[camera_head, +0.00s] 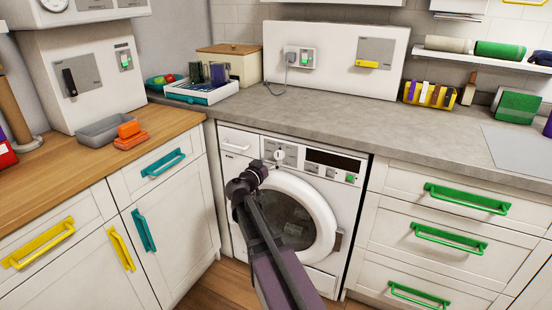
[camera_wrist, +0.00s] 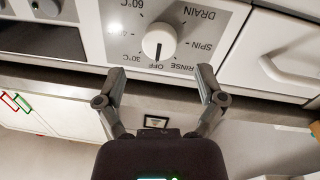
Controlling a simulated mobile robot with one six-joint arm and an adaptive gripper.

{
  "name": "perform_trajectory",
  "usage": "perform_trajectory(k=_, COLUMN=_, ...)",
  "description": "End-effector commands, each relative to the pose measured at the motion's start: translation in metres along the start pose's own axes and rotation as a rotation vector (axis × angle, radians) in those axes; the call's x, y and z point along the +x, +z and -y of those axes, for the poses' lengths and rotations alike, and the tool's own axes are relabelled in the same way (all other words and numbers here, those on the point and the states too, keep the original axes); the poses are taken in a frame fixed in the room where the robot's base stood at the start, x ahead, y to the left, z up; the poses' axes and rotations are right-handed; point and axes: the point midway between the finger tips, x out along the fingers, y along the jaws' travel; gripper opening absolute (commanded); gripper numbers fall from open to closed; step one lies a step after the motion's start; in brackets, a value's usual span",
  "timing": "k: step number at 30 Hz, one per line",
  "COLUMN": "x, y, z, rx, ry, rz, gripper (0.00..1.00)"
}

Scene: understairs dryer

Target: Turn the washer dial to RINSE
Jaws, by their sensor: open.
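The washer dial (camera_wrist: 159,42) is a round white knob on the washer's front panel, shown upside down in the wrist view. Labels around it read 60°C, 30°C, OFF, RINSE, SPIN and DRAIN. A dark mark on the knob appears to point at OFF. In the head view the dial (camera_head: 279,155) is small, at the upper left of the washer (camera_head: 327,250). My gripper (camera_wrist: 162,75) is open and empty, its two fingers apart on either side below the dial in the picture, not visibly touching it. In the head view my gripper (camera_head: 260,169) is just left of and below the dial, its fingers hard to make out.
The washer's round door (camera_head: 317,196) is below the dial, partly behind my arm. The detergent drawer (camera_head: 238,143) is left of the dial. The grey countertop (camera_head: 330,122) overhangs the panel. Drawers with green handles (camera_head: 449,238) stand to the right, cabinets with teal handles (camera_head: 143,230) to the left.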

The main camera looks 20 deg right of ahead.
Motion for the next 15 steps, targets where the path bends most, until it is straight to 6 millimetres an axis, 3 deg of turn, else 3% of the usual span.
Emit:
perform_trajectory(k=6, x=0.027, y=0.0, z=0.001, rx=0.0, ry=0.001, rz=0.0, gripper=0.88)
perform_trajectory(k=15, x=0.038, y=0.0, z=0.0, rx=0.0, ry=0.0, rz=0.0, gripper=0.88)
